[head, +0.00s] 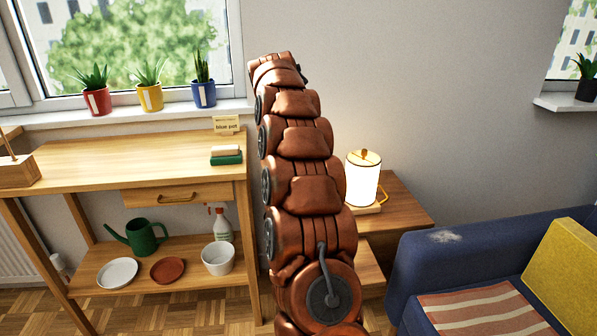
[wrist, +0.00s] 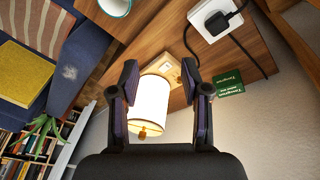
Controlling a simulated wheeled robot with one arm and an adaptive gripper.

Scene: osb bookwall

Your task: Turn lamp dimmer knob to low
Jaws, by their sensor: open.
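A table lamp (head: 362,180) with a lit white cylindrical shade and a wooden top cap stands on a small wooden side table (head: 402,202), right of my arm in the head view. In the wrist view the lamp's shade (wrist: 150,106) appears tilted between the two fingers of my gripper (wrist: 160,66). The gripper is open and nothing is clamped in it. The lamp's pale wooden base (wrist: 168,66) shows just beyond the shade, between the fingertips. The dimmer knob is too small to make out clearly. In the head view my arm hides the gripper.
A blue sofa (head: 440,258) stands right of the side table, a wooden bench (head: 120,157) left of my arm.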

